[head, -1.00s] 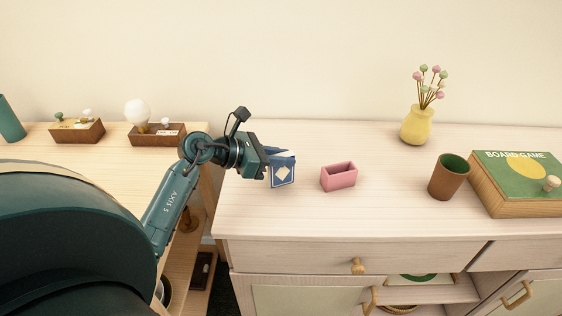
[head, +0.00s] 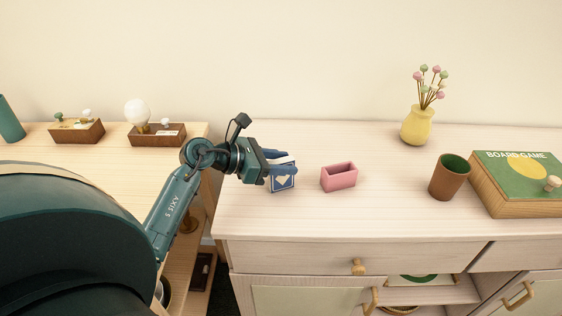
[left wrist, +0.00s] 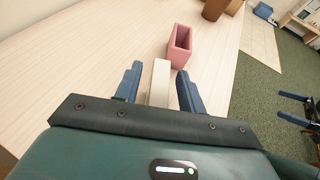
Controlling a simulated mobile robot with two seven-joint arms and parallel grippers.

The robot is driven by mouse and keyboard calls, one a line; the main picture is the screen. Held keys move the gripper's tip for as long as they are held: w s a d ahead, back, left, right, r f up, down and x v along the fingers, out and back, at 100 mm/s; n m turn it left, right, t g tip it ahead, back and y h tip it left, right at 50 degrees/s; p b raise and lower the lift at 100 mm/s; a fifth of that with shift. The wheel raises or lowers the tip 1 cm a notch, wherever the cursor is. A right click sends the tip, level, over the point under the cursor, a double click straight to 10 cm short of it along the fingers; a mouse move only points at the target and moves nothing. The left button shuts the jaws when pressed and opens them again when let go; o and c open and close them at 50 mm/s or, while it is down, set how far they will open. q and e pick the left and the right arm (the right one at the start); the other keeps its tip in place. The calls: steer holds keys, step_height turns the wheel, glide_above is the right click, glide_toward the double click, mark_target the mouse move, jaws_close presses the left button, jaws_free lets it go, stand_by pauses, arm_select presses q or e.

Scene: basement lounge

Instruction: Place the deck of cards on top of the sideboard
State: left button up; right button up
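The deck of cards (head: 283,182), a blue box with a pale diamond, stands upright on the left part of the sideboard top (head: 330,221). My left gripper (head: 284,161) is open around it, one finger on each side. In the left wrist view the deck's pale edge (left wrist: 160,83) shows between the two blue fingers (left wrist: 158,86), with a gap on each side. Part of the deck is hidden behind a finger in the head view. What looks like my right gripper (left wrist: 289,107) shows small at the right edge of the left wrist view, its fingers apart and empty.
A pink open box (head: 339,178) stands just right of the deck. Further right are a brown cup (head: 448,180), a board game (head: 520,180) and a yellow vase (head: 417,126). A lower wooden unit (head: 110,170) stands to the left. The sideboard's front middle is clear.

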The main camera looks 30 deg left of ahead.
arm_select(q)
steer(key=shift+r, duration=0.3)
steer(key=b+v, duration=0.1)
steer(key=v, duration=1.1)
steer(key=shift+f, duration=0.2)
steer(key=shift+s, duration=0.1)
